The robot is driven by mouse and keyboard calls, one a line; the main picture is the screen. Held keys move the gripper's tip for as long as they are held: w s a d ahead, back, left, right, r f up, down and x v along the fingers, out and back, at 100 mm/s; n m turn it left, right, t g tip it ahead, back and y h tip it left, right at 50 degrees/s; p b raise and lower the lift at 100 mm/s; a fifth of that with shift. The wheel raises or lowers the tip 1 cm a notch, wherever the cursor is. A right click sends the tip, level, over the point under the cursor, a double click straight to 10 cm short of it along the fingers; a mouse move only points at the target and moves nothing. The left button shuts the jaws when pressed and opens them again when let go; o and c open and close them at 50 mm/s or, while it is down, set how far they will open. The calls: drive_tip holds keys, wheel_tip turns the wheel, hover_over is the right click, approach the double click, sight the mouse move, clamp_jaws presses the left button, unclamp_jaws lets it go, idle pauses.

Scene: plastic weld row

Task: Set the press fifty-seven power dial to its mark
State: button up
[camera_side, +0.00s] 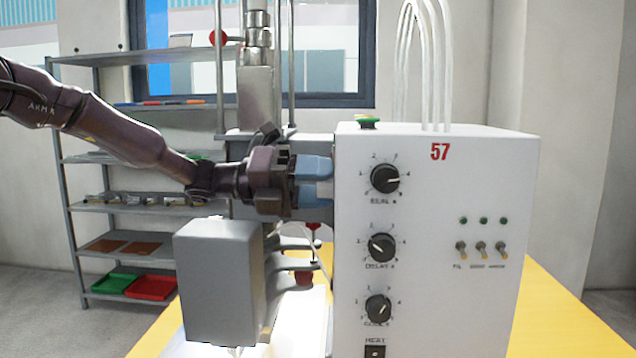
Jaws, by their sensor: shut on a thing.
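The white control box (480,210) marked with a red 57 stands on the yellow table. Its visible face has three black dials in a column: an upper dial (385,179), a middle dial (382,247) and a lower dial (378,308). Each has a white pointer line and a numbered scale; the small labels are hard to read. My gripper (318,180) is at the box's left edge, level with the upper dial but not on it. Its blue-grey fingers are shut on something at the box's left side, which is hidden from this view. I cannot tell which dial is the power dial.
A grey block (218,282) of the press hangs below my gripper, with the press column (258,95) behind. Toggle switches (481,250) are on the box's right. White hoses (425,60) rise from its top. A shelf rack (100,160) stands at the back left.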

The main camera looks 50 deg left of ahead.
drive_tip(key=shift+n, duration=4.1)
drive_tip(key=o, duration=0.9)
drive_tip(key=shift+a, duration=0.1)
drive_tip(key=v, duration=1.3)
